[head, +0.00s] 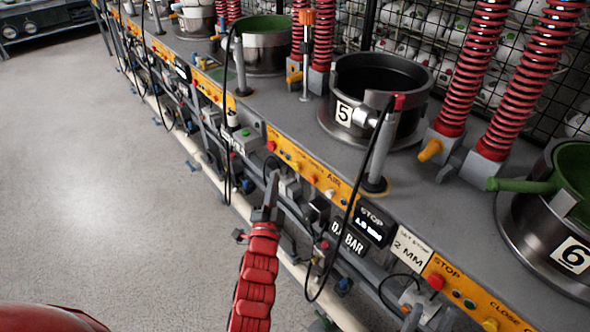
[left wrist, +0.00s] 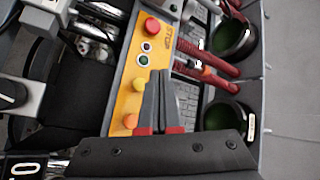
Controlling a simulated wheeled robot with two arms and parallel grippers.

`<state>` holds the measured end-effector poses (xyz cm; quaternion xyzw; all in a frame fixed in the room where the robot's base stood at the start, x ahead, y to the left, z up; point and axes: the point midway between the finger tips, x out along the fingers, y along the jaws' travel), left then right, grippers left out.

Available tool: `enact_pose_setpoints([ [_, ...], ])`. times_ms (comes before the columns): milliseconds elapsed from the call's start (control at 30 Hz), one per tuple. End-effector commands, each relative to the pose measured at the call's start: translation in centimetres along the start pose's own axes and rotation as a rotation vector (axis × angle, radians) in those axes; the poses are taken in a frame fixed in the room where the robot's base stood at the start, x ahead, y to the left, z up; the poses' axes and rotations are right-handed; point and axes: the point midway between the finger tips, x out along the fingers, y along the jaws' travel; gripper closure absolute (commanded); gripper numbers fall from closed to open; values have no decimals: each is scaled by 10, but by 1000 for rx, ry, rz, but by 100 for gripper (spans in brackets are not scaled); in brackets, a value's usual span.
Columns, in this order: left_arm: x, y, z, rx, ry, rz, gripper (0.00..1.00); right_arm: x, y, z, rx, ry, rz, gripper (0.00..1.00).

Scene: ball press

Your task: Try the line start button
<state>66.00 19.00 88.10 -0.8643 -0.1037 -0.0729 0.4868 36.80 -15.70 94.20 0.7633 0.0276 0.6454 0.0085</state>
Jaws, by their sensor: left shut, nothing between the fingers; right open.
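My left gripper (head: 270,190) is shut and empty beside the front edge of the press bench, close to the yellow control strip (head: 312,176). Its grey fingers (left wrist: 157,80) show in the left wrist view over a yellow panel (left wrist: 128,80). That panel carries a red button (left wrist: 153,27), a small dark button (left wrist: 146,47), a green button (left wrist: 143,58) and orange knobs (left wrist: 130,121). The fingertips appear just below the green button in the picture; I cannot tell whether they touch the panel. No label reading line start is legible. My right gripper is not in view.
Round metal press pots numbered 5 (head: 375,88) and 6 (head: 560,225) stand on the grey bench beside red springs (head: 470,70). Black cables (head: 340,235) hang along the front. A mesh fence (head: 410,40) closes the back. The floor (head: 100,170) at left is clear.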

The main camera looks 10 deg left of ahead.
Motion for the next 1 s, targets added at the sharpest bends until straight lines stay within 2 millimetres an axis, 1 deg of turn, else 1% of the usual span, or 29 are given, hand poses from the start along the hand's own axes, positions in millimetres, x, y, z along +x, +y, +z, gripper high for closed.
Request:
enact_pose_setpoints([
  [67,8,7,-6,-3,2,0,100,-5,0,1,0,0,0,50],
  [100,11,12,-6,-2,2,-1,100,-12,-1,2,0,0,0,50],
  [300,22,19,-15,0,0,1,100,-22,-1,4,0,0,0,50],
  [500,26,20,-19,0,0,0,100,-24,-1,4,0,0,0,50],
  [1000,26,19,-19,0,0,1,100,-24,-1,4,0,0,0,50],
])
